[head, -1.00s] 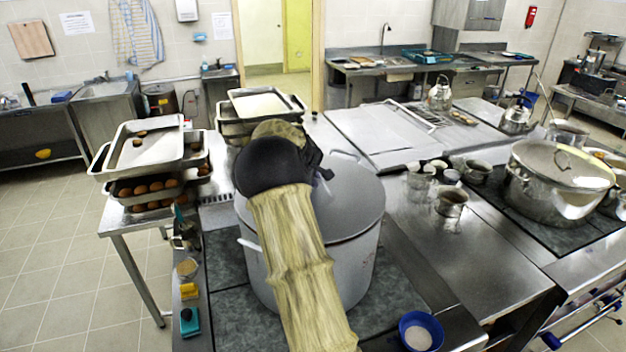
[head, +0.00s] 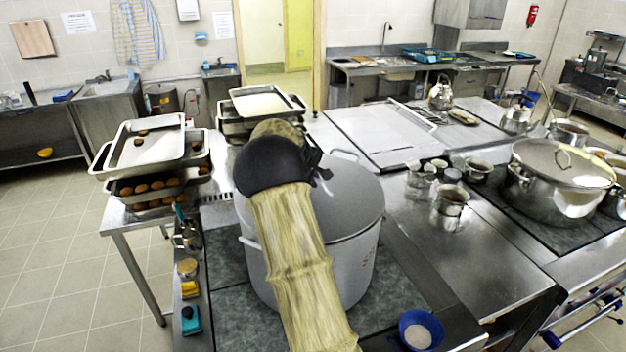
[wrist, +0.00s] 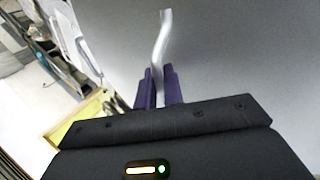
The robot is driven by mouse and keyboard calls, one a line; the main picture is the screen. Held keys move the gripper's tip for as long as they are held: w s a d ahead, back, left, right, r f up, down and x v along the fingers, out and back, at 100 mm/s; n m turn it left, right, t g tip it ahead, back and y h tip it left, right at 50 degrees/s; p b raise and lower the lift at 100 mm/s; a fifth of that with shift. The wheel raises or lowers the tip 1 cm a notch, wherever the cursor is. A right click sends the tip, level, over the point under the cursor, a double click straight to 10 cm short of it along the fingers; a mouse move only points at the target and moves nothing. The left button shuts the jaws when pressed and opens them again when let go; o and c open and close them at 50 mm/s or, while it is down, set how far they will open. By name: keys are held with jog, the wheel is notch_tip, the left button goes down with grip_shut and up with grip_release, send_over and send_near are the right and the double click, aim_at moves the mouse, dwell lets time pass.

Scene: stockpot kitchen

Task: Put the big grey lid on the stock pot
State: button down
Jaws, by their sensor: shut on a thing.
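The stock pot (head: 352,265) is a big pale grey pot on the dark hob in the middle of the head view. The big grey lid (head: 350,205) lies over its mouth, roughly lined up with the rim. I cannot tell whether it is fully seated. My gripper (wrist: 160,82) has its purple fingers shut on the lid's pale bent handle (wrist: 162,40) in the wrist view. The lid's grey surface (wrist: 235,60) fills much of that view. In the head view my arm hides the left part of lid and pot, and most of my gripper.
Stacked trays with brown food (head: 150,150) stand to the left. A blue bowl (head: 420,330) sits at the front right. Metal jugs (head: 450,200) and a lidded steel pot (head: 560,180) are to the right. Bare steel counter (head: 465,265) lies right of the stock pot.

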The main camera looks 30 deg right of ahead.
jog(key=shift+d+f, duration=0.15)
jog(key=shift+f, duration=0.1)
dwell(0.3)
jog(key=c, duration=1.4)
grip_release()
jog(key=shift+c, duration=0.2)
jog(key=shift+s+f, duration=0.1)
jog(key=shift+f, duration=0.05)
jog(key=b+v, duration=0.5)
jog(key=v, duration=1.2)
jog(key=shift+r, duration=0.3)
